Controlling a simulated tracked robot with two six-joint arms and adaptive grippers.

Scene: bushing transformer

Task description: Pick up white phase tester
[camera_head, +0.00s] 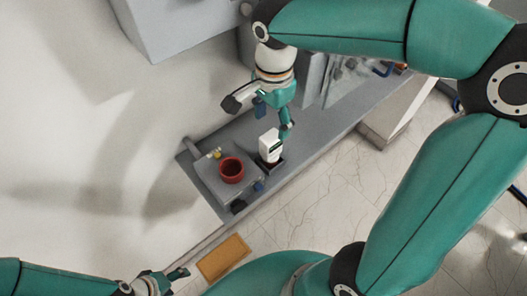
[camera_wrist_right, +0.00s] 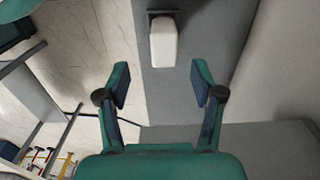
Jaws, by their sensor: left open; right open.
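The white phase tester (camera_head: 269,144) stands on a small dark holder at the front edge of the grey bench (camera_head: 330,112). In the right wrist view the tester (camera_wrist_right: 163,42) is a white rounded block near the top centre, with a dark piece at its far end. My right gripper (camera_head: 272,119) is open just behind the tester. In its wrist view the fingers (camera_wrist_right: 161,76) are spread, with the tester beyond and between their lines, and nothing is held. My left gripper (camera_head: 168,282) is open, low at the bottom left, far from the tester, and partly cut off by the frame.
A red round cup (camera_head: 231,170) sits on a grey box (camera_head: 207,178) left of the tester. Small blue parts (camera_head: 258,187) lie near it. A yellow-brown board (camera_head: 223,258) is below the bench. A grey cabinet (camera_head: 180,25) hangs on the wall. Tools (camera_wrist_right: 38,157) show at lower left.

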